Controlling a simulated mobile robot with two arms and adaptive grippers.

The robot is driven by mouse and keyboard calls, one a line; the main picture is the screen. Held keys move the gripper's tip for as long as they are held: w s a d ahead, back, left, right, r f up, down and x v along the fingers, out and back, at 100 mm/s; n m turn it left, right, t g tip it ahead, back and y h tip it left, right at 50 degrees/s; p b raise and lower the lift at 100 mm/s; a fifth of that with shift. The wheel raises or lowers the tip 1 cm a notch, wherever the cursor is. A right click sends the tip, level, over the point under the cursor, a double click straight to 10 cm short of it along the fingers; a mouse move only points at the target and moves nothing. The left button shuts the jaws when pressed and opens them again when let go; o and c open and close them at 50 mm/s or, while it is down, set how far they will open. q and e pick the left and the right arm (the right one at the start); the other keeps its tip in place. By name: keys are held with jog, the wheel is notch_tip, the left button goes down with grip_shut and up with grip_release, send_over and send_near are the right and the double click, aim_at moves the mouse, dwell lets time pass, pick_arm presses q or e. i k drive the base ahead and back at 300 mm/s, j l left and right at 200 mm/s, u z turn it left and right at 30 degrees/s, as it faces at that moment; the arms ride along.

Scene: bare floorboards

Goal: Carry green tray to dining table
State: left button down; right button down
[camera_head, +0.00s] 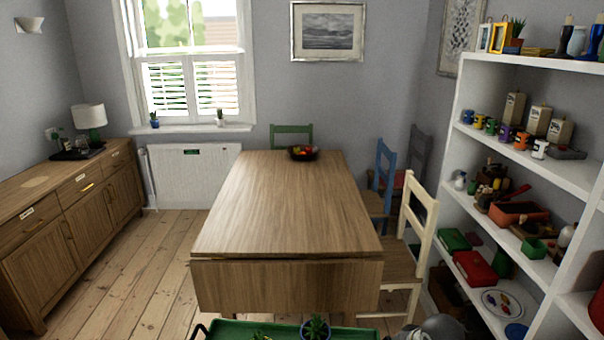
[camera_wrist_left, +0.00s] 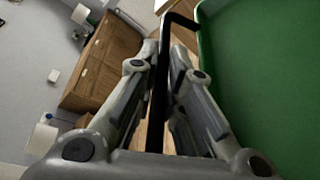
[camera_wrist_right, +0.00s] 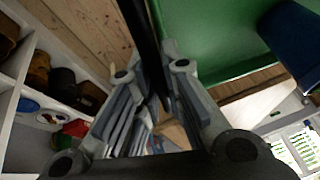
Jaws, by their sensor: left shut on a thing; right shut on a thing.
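The green tray (camera_head: 283,327) shows at the bottom edge of the head view, with small potted plants (camera_head: 316,327) on it; most of it is cut off. In the left wrist view, my left gripper (camera_wrist_left: 166,65) is shut on the tray's dark handle, beside the green tray (camera_wrist_left: 255,75). In the right wrist view, my right gripper (camera_wrist_right: 168,75) is shut on the other dark handle, next to the green tray (camera_wrist_right: 215,40) and a blue pot (camera_wrist_right: 296,45). The wooden dining table (camera_head: 290,215) stands straight ahead, beyond the tray and apart from it.
A fruit bowl (camera_head: 303,153) sits at the table's far end; the rest of its top is clear. A cream chair (camera_head: 415,235) and a blue chair (camera_head: 382,180) stand at its right. White shelves (camera_head: 520,150) line the right, a wooden sideboard (camera_head: 75,205) the left. Floor shows left of the table.

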aim_at(289, 204)
jog(key=i, duration=3.1)
jog(key=i+u, duration=0.2)
